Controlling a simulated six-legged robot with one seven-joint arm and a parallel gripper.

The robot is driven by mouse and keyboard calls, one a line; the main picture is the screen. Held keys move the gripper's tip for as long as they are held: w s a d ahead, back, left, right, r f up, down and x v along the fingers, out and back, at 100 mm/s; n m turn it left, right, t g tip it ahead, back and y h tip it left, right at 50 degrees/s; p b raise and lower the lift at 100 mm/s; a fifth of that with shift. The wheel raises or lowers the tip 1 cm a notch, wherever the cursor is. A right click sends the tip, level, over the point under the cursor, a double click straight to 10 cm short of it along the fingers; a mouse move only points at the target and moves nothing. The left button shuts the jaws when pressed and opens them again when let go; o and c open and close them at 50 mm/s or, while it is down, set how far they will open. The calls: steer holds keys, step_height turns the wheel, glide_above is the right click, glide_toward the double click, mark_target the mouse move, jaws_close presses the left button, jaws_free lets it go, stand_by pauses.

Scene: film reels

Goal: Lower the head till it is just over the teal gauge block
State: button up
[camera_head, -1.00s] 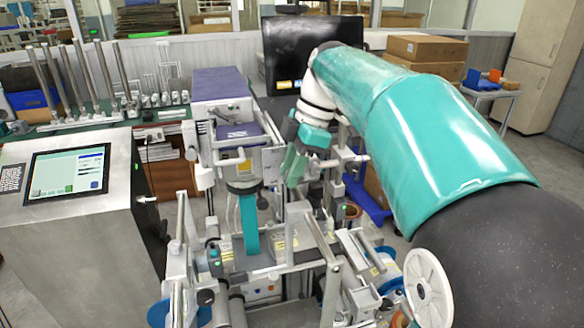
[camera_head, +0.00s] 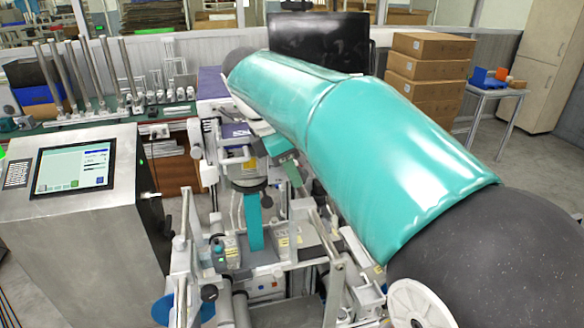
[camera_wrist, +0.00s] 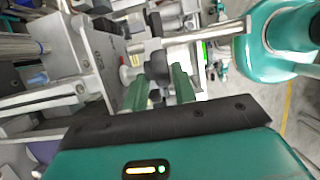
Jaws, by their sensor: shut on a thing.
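The teal gauge block (camera_head: 254,224) stands upright in the middle of the machine in the head view. The machine's head, with a dark round underside (camera_head: 248,185), is directly above it in the picture. I cannot tell from this angle how large any gap is. My gripper (camera_head: 292,172) is to the right of the head, partly hidden by my teal arm. In the wrist view, the green fingers of my gripper (camera_wrist: 160,80) are on both sides of a black knob (camera_wrist: 157,63) on a metal shaft and shut on it. The gauge block is not clear in the wrist view.
A control cabinet with a screen (camera_head: 73,170) stands at the left. Metal posts and rails (camera_head: 335,275) crowd the front and right of the machine. A dark monitor (camera_head: 318,45) and stacked cardboard boxes (camera_head: 428,75) are behind.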

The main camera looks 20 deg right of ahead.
steer(key=shift+s+r+h, duration=0.15)
steer(key=shift+s+h, duration=0.05)
steer(key=shift+h, duration=0.3)
steer(key=o, duration=0.7)
steer(key=shift+s, duration=0.1)
steer(key=shift+o, duration=0.2)
steer(key=shift+s+r, duration=0.1)
steer(key=shift+s, duration=0.1)
steer(key=shift+w+f, duration=0.2)
steer(key=shift+w, duration=0.2)
steer(key=v, duration=1.4)
